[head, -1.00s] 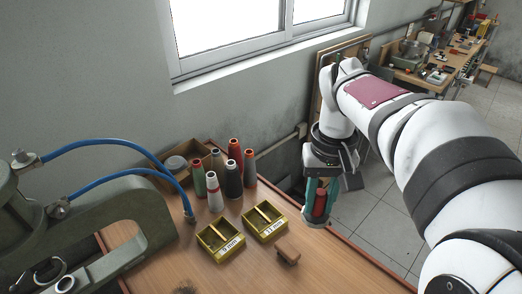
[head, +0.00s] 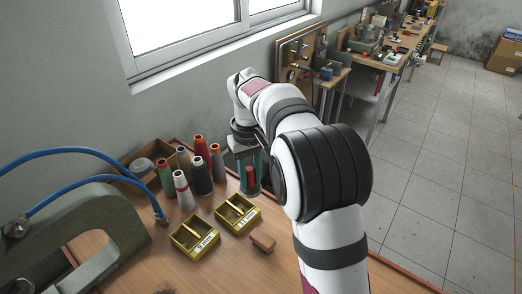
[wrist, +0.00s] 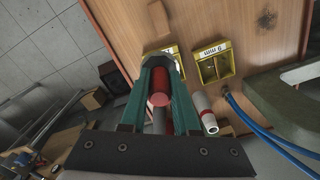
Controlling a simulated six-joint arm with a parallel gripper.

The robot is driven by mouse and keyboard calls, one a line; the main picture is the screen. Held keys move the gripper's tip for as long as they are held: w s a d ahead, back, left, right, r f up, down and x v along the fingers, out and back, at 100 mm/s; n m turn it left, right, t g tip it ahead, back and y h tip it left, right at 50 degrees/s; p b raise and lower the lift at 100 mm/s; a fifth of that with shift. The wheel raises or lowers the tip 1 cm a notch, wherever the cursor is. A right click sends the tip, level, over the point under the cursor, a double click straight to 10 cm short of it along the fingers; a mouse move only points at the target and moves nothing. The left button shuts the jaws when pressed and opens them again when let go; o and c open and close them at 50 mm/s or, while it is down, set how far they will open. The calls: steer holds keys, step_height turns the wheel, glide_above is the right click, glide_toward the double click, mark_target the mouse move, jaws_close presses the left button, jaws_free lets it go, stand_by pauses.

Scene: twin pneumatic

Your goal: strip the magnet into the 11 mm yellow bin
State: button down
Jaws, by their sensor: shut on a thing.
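My gripper (head: 250,188) is shut on a red cylinder, probably the magnet (head: 250,174), held upright between its teal fingers. The wrist view shows the red cylinder's round end (wrist: 158,99) between the fingers. My gripper is just behind the 11 mm yellow bin (head: 222,222) in the head view, and above the bench; the exact height is unclear. In the wrist view this bin (wrist: 176,49) lies just beyond the fingertips, partly hidden by them. The 9 mm yellow bin (head: 180,252) stands to its left. The lower end of the magnet is hard to make out.
Several thread cones (head: 202,178) stand left of my gripper, by a cardboard box (head: 136,158). A small brown block (head: 262,243) lies right of the bins. A green clamp-like machine (head: 95,225) with blue hoses fills the left. The front bench area is clear.

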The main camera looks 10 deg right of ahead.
steer(key=w+a+f+n, duration=0.2)
steer(key=w+a+f, duration=0.3)
steer(key=f, duration=0.3)
steer(key=shift+w+a+f+n, duration=0.15)
steer(key=shift+a+f+n, duration=0.15)
steer(key=shift+f, duration=2.65)
steer(key=shift+f, duration=0.35)
steer(key=shift+d, duration=0.1)
steer(key=shift+w+d, duration=0.7)
steer(key=shift+d, duration=0.1)
step_height(320, 180, up, 7)
